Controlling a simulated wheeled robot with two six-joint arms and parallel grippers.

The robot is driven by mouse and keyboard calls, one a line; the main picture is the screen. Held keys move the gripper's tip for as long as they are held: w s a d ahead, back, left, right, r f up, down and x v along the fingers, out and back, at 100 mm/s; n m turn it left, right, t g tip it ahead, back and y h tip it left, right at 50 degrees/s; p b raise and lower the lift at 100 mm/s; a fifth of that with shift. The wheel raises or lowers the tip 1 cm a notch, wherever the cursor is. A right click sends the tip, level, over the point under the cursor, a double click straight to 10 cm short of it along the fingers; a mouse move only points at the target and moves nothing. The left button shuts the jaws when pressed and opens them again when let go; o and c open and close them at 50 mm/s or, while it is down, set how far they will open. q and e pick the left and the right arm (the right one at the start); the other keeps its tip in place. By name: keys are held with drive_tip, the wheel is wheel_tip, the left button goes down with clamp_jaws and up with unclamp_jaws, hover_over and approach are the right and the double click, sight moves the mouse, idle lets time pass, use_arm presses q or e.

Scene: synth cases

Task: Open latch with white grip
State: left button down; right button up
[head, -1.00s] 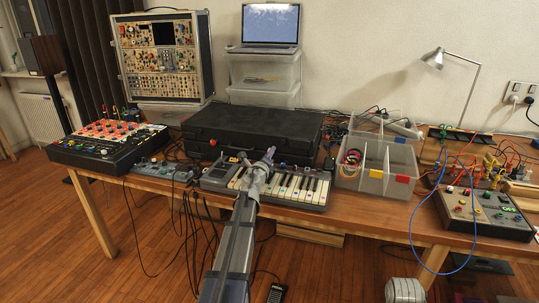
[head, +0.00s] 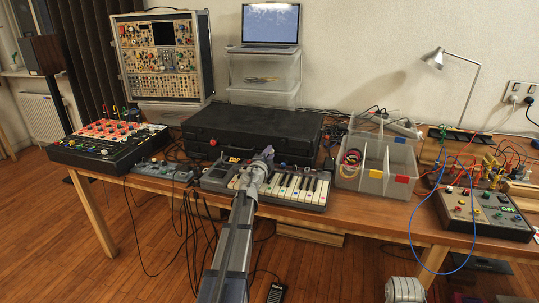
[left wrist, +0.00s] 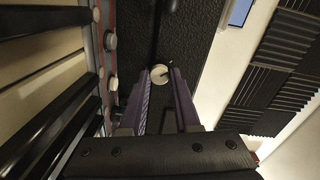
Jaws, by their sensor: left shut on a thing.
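The black case (head: 250,123) lies shut on the table behind the small keyboard. My left gripper (head: 268,152) reaches over the keyboard to the front of the case and hides that part of the front in the head view. In the left wrist view, the round white grip (left wrist: 160,74) sits between the fingertips of my left gripper (left wrist: 160,78), which is shut on it. The dark textured case (left wrist: 190,45) is behind it. A red grip (head: 213,142) shows farther left on the case front.
The keyboard (head: 300,186) lies directly under my left gripper. A clear divided bin (head: 374,184) with coloured labels stands to the right. A blue mixer-like box (head: 160,170) is to the left. A laptop (head: 270,24) stands on clear boxes behind the case.

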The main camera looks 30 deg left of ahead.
use_arm(q)
drive_tip(key=shift+n, duration=0.7)
drive_tip(key=c, duration=0.6)
unclamp_jaws()
drive_tip(key=shift+s, duration=0.1)
drive_tip(key=v, duration=0.7)
drive_tip(key=shift+s, duration=0.4)
drive_tip(key=shift+w+d, duration=0.1)
